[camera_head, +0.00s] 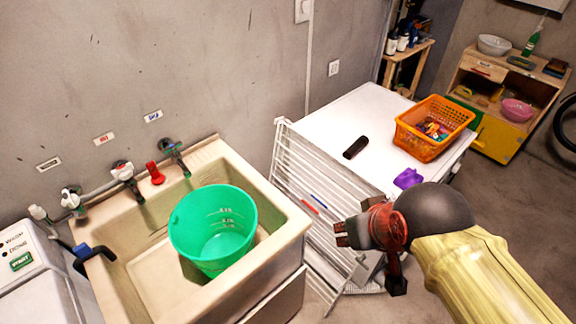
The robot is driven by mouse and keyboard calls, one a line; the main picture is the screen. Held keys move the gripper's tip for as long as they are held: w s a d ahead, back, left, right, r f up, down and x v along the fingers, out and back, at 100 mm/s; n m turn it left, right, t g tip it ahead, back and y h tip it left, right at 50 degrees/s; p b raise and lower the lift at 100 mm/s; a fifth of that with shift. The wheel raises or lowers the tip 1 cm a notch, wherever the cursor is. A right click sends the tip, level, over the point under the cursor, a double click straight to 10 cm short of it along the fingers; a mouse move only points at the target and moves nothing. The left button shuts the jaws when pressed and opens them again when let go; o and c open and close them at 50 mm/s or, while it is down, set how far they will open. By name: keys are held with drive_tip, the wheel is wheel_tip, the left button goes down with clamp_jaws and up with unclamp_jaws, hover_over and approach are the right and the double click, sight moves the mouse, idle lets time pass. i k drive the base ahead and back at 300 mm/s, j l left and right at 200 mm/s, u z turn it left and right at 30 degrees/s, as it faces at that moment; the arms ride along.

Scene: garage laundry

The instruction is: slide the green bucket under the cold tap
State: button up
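The green bucket (213,228) stands upright in the right part of the beige sink (283,222); it has pale level marks and looks empty. The tap (173,149) below the blue-marked label (153,116) is behind and left of the bucket, its spout short of the rim. Another tap (123,172) is below the red-marked label (104,138). The label writing is too small to read. My gripper (367,262) is right of the sink, apart from the bucket, its fingers spread and empty in front of the drying rack.
A white folding rack (305,180) stands close to the sink's right side. Behind it, a white top (340,117) carries a black object (355,148) and an orange basket (436,125). A red upright piece (154,173) sits on the sink's back ledge. A blue-black handle (90,256) juts over the left rim.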

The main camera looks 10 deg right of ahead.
sight(214, 227)
drive_tip(key=i+u, duration=0.1)
drive_tip(key=u, duration=0.25)
drive_tip(key=i+j+u, duration=0.1)
drive_tip(key=u, duration=0.25)
drive_tip(key=i+u, duration=0.2)
drive_tip(key=u, duration=0.15)
